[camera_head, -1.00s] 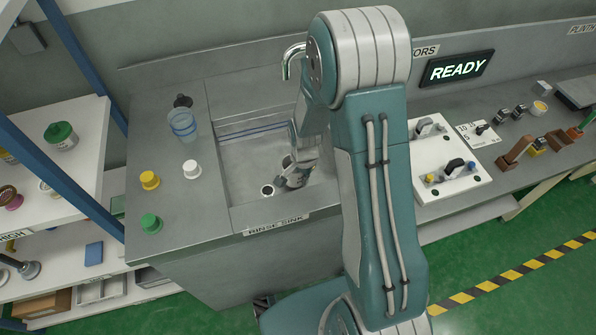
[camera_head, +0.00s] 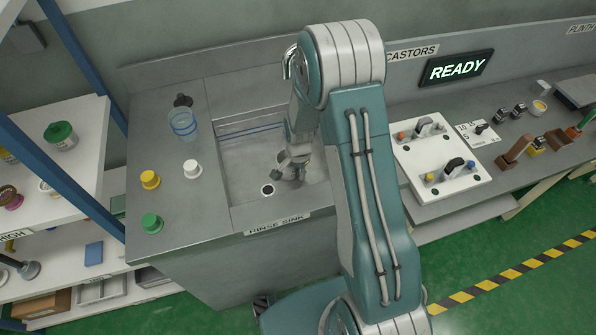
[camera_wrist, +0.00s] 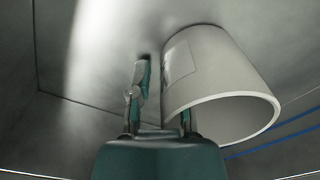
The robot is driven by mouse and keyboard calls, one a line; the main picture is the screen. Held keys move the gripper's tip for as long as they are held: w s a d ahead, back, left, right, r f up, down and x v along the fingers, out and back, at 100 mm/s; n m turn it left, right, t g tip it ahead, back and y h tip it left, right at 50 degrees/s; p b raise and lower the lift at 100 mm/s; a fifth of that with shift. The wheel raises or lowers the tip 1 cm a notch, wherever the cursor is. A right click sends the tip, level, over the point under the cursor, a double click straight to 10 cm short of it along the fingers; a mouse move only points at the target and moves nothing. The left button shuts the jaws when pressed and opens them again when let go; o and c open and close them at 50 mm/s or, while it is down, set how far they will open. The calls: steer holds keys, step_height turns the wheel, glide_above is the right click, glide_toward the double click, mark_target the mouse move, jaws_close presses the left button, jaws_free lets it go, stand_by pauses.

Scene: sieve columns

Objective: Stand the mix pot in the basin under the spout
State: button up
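The mix pot is a pale grey cylinder with a label patch; in the wrist view (camera_wrist: 222,75) its open rim faces my camera. It appears to stand on the floor of the basin (camera_head: 240,160), right of the drain hole. The spout (camera_head: 287,62) curves over the back of the basin, partly hidden by my arm. My gripper (camera_wrist: 165,75) is low in the basin at the pot's wall. Its left finger is outside the pot with a small gap to the wall; the right finger is mostly hidden, seemingly inside the rim. In the head view my gripper largely covers the pot.
Left of the basin, the counter holds a clear blue-tinted container (camera_head: 183,124), a yellow-capped item (camera_head: 150,180), a white one (camera_head: 192,169) and a green one (camera_head: 152,223). White fixture plates (camera_head: 440,150) lie right of my arm. The basin's left floor is clear.

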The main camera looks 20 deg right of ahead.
stand_by(0.3)
step_height(320, 180, up, 8)
steer(key=shift+f, duration=0.15)
stand_by(0.3)
stand_by(0.4)
